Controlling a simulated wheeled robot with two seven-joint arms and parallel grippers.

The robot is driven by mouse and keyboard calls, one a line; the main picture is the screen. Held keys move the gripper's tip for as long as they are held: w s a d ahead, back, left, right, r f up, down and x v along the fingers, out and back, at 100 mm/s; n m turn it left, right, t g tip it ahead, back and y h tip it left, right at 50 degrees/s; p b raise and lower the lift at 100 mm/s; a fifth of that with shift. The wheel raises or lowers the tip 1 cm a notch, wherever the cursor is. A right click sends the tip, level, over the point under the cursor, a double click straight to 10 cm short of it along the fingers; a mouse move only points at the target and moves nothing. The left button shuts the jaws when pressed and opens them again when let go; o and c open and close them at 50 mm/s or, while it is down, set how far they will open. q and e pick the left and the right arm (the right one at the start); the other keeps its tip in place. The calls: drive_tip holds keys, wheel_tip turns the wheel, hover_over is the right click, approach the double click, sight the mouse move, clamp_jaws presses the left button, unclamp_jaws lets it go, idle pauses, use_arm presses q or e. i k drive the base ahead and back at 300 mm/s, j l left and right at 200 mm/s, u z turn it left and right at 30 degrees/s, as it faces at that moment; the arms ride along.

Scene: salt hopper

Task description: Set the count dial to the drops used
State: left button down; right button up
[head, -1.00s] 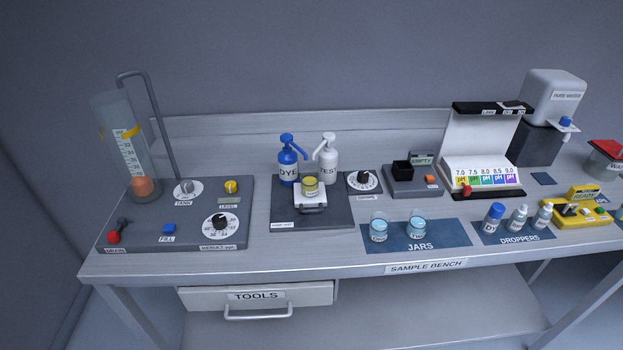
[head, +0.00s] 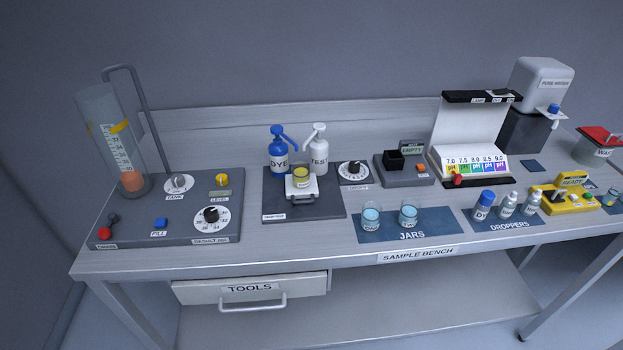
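The knob's setting is too small to read. A jar with yellow liquid (head: 301,176) stands on a white stand in front of the blue DYE bottle (head: 279,152) and the white TEST bottle (head: 318,153). The droppers, one blue-capped (head: 483,206) and two white (head: 508,206), stand on the DROPPERS mat (head: 511,221). Neither of my grippers is in view.
Two jars of blue liquid (head: 371,218) stand on the JARS mat (head: 440,224). The RESULT dial (head: 211,217) and a tall cylinder (head: 115,145) are at left. A pH colour stand (head: 472,127), a yellow device (head: 566,199) and a water dispenser (head: 541,85) are at right. The front bench strip is clear.

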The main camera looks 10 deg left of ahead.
sight(353, 166)
drive_tip(key=j+z, duration=0.2)
drive_tip(key=z, duration=0.15)
drive_tip(key=j+z, duration=0.2)
drive_tip(key=z, duration=0.2)
drive_tip(key=k+j+z, duration=0.15)
drive_tip(key=z, duration=0.2)
